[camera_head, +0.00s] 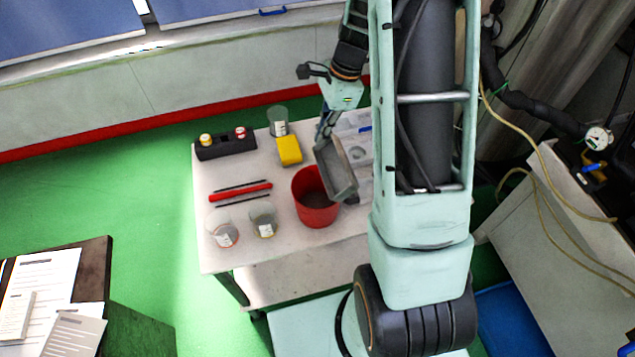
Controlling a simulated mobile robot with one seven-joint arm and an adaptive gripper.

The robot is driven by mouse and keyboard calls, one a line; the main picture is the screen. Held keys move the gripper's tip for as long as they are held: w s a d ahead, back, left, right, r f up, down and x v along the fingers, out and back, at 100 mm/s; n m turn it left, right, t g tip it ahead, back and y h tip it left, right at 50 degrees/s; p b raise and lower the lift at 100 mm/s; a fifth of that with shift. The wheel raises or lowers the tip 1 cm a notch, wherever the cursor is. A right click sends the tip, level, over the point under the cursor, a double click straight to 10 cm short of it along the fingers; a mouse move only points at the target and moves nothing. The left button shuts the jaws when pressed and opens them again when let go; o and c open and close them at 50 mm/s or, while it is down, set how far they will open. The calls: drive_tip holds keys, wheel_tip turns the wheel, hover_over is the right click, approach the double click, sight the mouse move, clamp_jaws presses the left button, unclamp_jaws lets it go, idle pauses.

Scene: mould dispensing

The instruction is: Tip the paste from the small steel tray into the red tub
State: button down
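The small steel tray (338,172) is grey and steeply tilted above the right side of the red tub (318,216). My gripper (321,137) is at the tray's upper far end and appears shut on its edge. The red tub stands upright on the white table, open at the top. Its inside looks dark greyish at the bottom; I cannot tell whether that is paste or shadow. I cannot make out any paste in the tray. The tray hides part of the tub's right rim.
On the white table (222,178) are two clear beakers (263,220) (222,234), a red tool (240,193), a yellow block (289,151), a black holder (226,148) and a glass jar (278,122). My arm covers the table's right side.

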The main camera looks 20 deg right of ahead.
idle(0.3)
drive_tip(key=shift+a+h, duration=0.15)
drive_tip(key=shift+h, duration=0.15)
drive_tip(key=shift+a+r+h, duration=0.15)
drive_tip(key=shift+a+h, duration=0.2)
drive_tip(key=shift+h, duration=0.35)
drive_tip(key=shift+a+h, duration=0.4)
drive_tip(key=shift+h, duration=0.7)
drive_tip(key=shift+a, duration=0.1)
